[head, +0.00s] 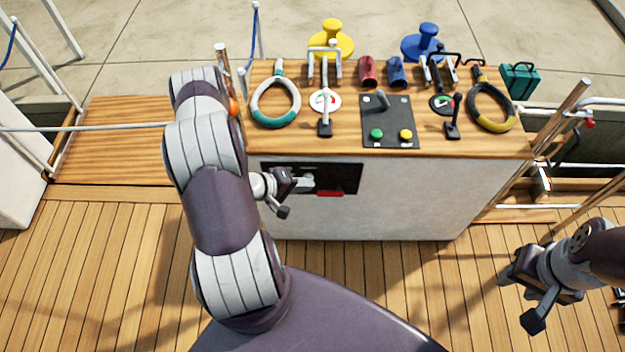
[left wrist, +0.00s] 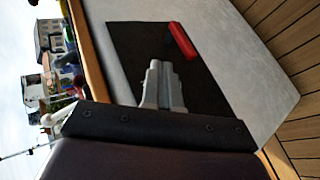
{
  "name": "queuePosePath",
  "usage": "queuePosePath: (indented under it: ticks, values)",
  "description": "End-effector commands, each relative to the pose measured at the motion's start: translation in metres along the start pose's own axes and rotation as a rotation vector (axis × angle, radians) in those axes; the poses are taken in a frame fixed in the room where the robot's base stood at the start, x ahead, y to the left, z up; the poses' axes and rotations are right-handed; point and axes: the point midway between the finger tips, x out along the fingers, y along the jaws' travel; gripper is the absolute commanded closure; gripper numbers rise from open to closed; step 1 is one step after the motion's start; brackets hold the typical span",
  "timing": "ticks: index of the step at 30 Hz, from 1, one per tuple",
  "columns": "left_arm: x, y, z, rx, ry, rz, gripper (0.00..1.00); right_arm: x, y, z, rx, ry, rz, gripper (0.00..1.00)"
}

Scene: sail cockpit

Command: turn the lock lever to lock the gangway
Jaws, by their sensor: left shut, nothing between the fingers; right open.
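A dark panel (head: 345,178) is set in the pale front face of the console. A red bar-shaped handle (head: 330,194) sits at its lower edge; I cannot tell for certain whether this is the lock lever. The panel (left wrist: 150,45) and red handle (left wrist: 183,41) also show in the left wrist view. My left gripper (head: 302,182) is shut and empty in front of the panel's left part, and hides some of it. In the left wrist view its fingertips (left wrist: 160,68) appear apart from the red handle. My right gripper (head: 520,298) is open and empty at the lower right, away from the console.
The wooden console top (head: 345,140) carries a control plate (head: 390,122), coiled ropes (head: 277,98) and small levers (head: 453,122). Rails (head: 570,105) stand at the right. An orange ball (head: 233,107) is beside my left arm. The plank deck (head: 400,270) in front is clear.

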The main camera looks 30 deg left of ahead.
Motion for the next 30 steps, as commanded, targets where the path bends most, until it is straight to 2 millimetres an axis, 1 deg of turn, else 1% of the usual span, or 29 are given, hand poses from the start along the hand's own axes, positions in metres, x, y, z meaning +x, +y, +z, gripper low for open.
queuePosePath:
  ticks: [1,3,6,10,14,30]
  values:
    - [-0.013,0.001,-0.002,-0.002,0.006,0.001,1.0,-0.004,0.0,0.0,0.0,0.0,0.0,0.57]
    - [-0.026,-0.001,-0.002,-0.002,0.004,0.0,1.0,-0.006,0.0,-0.001,0.0,0.0,0.0,0.57]
    - [-0.042,-0.003,-0.002,0.0,0.003,0.0,1.0,-0.009,0.0,-0.001,0.0,0.0,0.0,0.57]
    - [-0.054,-0.004,-0.002,0.0,0.002,0.001,1.0,-0.01,0.0,-0.001,0.0,0.0,0.0,0.57]
    - [-0.057,-0.005,-0.001,0.002,-0.001,0.001,1.0,-0.01,0.0,-0.001,0.0,0.0,0.0,0.57]
    - [-0.057,-0.005,-0.001,0.02,-0.001,0.0,1.0,-0.01,0.0,-0.001,0.0,0.0,0.0,0.57]
